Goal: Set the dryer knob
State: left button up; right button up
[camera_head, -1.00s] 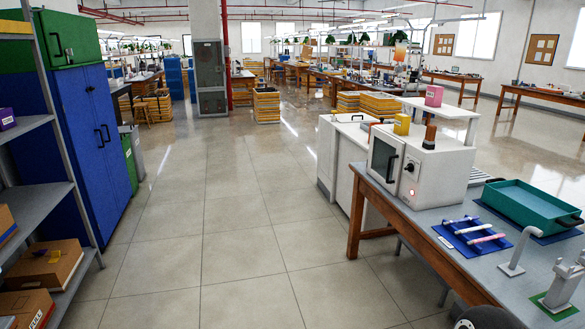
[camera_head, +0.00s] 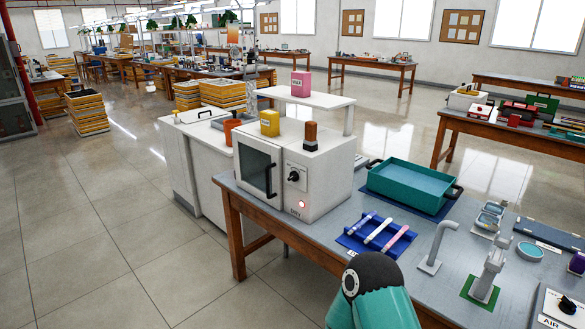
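The dryer (camera_head: 318,175) is a white box with a dark window door (camera_head: 256,170) and a black vertical handle. The door looks shut. Its black round knob (camera_head: 293,176) is on the front panel, right of the door. The knob's setting is too small to read. A small red light (camera_head: 302,204) glows below the knob. A teal arm link with a dark joint, which appears to be mine, rises at the bottom, in front of the table and apart from the dryer. Neither gripper is in view.
The dryer stands at the left end of a grey-topped wooden table (camera_head: 340,262). Right of it are a teal tray (camera_head: 410,186), a blue rack (camera_head: 355,240) with slim rods, and a bent grey post (camera_head: 438,245). A yellow box (camera_head: 270,122) sits on top. Open floor lies left.

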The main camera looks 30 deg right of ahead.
aim_at(294, 177)
jog(key=z, duration=0.1)
jog(key=i, duration=1.15)
jog(key=z, duration=0.1)
